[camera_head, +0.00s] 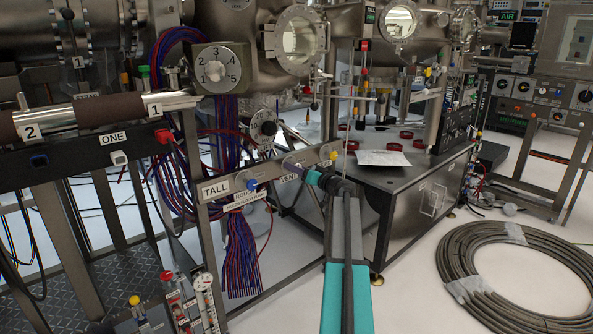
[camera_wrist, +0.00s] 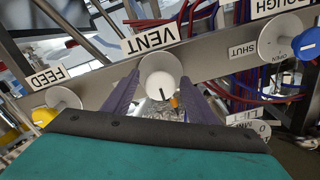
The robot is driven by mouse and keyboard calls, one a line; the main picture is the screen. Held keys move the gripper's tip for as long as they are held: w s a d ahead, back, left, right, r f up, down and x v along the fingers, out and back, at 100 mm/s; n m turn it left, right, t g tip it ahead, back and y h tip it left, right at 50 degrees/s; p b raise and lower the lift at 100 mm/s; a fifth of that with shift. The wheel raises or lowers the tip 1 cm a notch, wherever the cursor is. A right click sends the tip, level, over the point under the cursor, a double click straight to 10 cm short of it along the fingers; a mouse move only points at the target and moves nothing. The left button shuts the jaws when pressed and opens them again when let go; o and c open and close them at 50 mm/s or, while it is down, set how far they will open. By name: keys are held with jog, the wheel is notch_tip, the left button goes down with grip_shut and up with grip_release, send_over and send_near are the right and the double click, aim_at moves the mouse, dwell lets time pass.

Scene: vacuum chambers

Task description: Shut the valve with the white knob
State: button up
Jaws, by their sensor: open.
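The white knob (camera_wrist: 162,86) sits on the grey rail under the VENT sign (camera_wrist: 150,40) in the wrist view, its round face toward the camera. My gripper (camera_wrist: 160,98) is open, with one purple finger on each side of the knob. I cannot tell whether either finger touches it. I cannot read the knob's open or shut position.
On the same rail, a blue knob (camera_wrist: 306,45) by the ROUGH sign and a yellow knob (camera_wrist: 44,116) by the FEED sign flank the white one. Cable bundles (camera_head: 241,240) hang left of my arm. A coiled hose (camera_head: 515,270) lies on the floor at right.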

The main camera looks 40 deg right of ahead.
jog(key=c, duration=0.8)
jog(key=shift+a, duration=0.25)
jog(key=shift+c, duration=1.3)
jog(key=shift+d, duration=0.2)
